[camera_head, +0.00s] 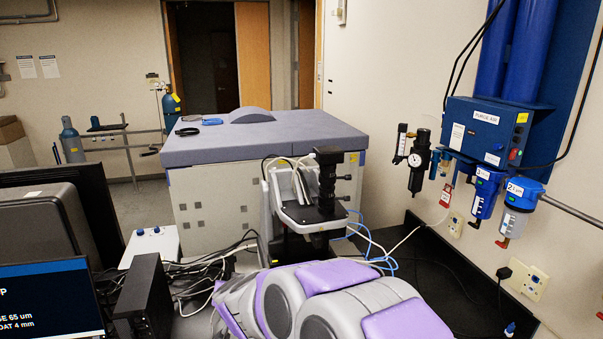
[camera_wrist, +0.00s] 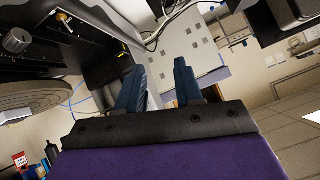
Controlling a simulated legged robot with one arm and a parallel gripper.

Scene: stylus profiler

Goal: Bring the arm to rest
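My arm (camera_head: 335,300), purple and grey, reaches in from the bottom middle of the head view. My gripper (camera_wrist: 158,84) shows in the wrist view with two dark blue fingers set apart and nothing between them. In the head view I cannot make out its fingers. The stylus profiler (camera_head: 327,185), a black and grey instrument with a black column, stands just beyond my arm. The wrist view shows a round grey disc (camera_wrist: 45,95) and a dark instrument body at the left, beside my fingers and apart from them.
A black box (camera_head: 146,300), a white control box (camera_head: 152,245), a monitor (camera_head: 48,300) and loose cables crowd the left. A large grey-topped cabinet (camera_head: 260,135) stands behind. Blue purge-air filters (camera_head: 487,190) hang on the right wall above a clearer dark bench (camera_head: 450,285).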

